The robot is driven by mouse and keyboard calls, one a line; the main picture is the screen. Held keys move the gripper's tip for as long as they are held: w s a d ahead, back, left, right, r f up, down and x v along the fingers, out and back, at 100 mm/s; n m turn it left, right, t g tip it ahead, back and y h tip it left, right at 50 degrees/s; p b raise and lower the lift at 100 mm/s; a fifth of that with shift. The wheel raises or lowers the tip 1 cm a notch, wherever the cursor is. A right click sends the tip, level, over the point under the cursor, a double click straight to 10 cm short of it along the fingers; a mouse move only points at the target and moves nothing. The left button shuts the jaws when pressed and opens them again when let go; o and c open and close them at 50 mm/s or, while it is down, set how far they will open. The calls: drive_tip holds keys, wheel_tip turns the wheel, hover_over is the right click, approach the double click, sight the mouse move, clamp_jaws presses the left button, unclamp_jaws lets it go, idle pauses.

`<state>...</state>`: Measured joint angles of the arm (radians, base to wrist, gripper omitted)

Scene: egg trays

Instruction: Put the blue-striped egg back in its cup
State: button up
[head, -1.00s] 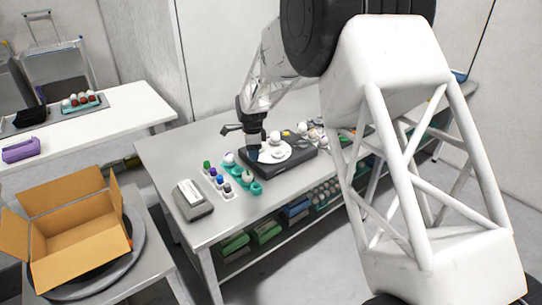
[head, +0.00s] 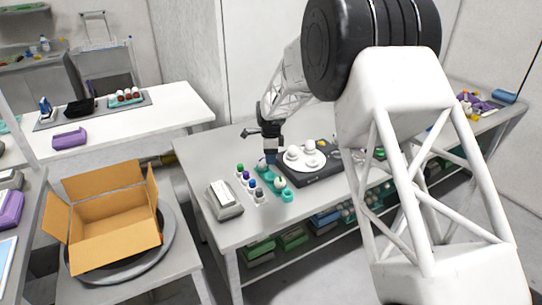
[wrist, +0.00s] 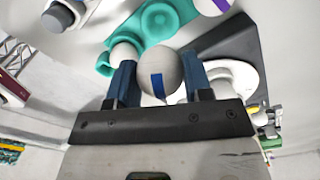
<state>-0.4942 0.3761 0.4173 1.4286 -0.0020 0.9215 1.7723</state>
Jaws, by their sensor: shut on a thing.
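My gripper (wrist: 157,84) is shut on the blue-striped egg (wrist: 168,66), a pale egg with a blue band, held between its two blue fingers. In the head view my gripper (head: 270,158) is at the far end of the teal egg tray (head: 287,195), beside the scale; the held egg cannot be made out there. In the wrist view the teal tray (wrist: 142,40) lies ahead, with an empty round cup (wrist: 158,19) showing. A white egg (wrist: 124,52) sits in the tray just left of the held egg. Whether the held egg touches anything is unclear.
A black scale (head: 322,176) with a white plate bearing white eggs stands right of the tray. Several small colour-capped bottles (head: 252,184) line the tray's left side. A grey device (head: 225,200) stands farther left. A purple-striped egg (wrist: 216,5) shows at the wrist view's top.

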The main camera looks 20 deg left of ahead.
drive_tip(key=shift+f, duration=3.05)
drive_tip(key=shift+f, duration=0.6)
drive_tip(key=o, duration=0.7)
drive_tip(key=shift+r, duration=0.1)
drive_tip(key=shift+r, duration=3.8)
drive_tip(key=shift+r, duration=3.6)
